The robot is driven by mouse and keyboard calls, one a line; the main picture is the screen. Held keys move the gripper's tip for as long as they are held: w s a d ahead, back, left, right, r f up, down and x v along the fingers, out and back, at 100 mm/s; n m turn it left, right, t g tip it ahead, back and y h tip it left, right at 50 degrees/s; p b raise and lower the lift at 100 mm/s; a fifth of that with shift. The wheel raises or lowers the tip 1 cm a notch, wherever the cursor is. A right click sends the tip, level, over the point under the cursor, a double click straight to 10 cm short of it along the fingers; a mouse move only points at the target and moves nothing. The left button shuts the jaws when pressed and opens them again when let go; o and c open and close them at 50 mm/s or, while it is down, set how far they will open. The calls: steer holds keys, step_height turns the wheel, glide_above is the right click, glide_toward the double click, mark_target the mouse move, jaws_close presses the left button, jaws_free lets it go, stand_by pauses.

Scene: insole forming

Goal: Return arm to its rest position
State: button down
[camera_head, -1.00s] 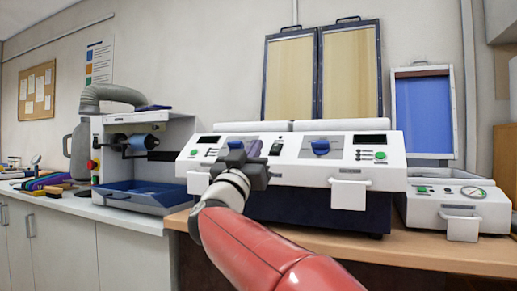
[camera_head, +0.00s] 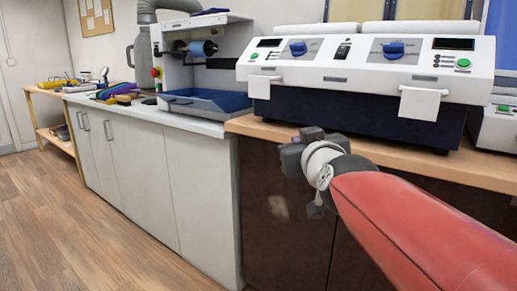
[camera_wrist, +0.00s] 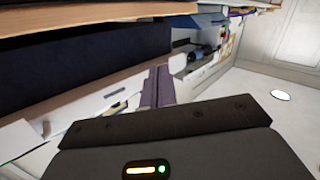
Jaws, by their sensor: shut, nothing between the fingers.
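My gripper (camera_head: 292,158) is dark grey and shows in the head view at the end of my red and white arm. It hangs in front of the wooden worktop's front edge, apart from the machines. In the wrist view the two fingers (camera_wrist: 158,86) lie side by side, shut, with nothing between them.
A white two-station machine (camera_head: 370,72) with blue knobs stands on the wooden worktop (camera_head: 260,128). A grinder with a blue tray (camera_head: 205,103) stands on the white cabinets (camera_head: 140,170) to its left. Wooden floor (camera_head: 60,240) is clear at the lower left.

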steer(key=s+d+f+m+g, duration=0.1)
steer(key=s+d+f+g, duration=0.1)
steer(key=s+f, duration=0.5)
steer(key=s+d+f+m+g+h, duration=0.1)
steer(key=s+d+f+g, duration=0.1)
steer(key=s+f+g, duration=0.3)
steer(key=s+d+f+m+g+h, duration=0.1)
steer(key=s+d+f+g, duration=0.2)
steer(key=s+f, duration=0.8)
step_height(320, 180, down, 3)
steer(key=shift+r+m+g, duration=0.1)
steer(key=shift+m+g, duration=0.2)
steer(key=shift+g, duration=0.3)
steer(key=shift+w, duration=0.1)
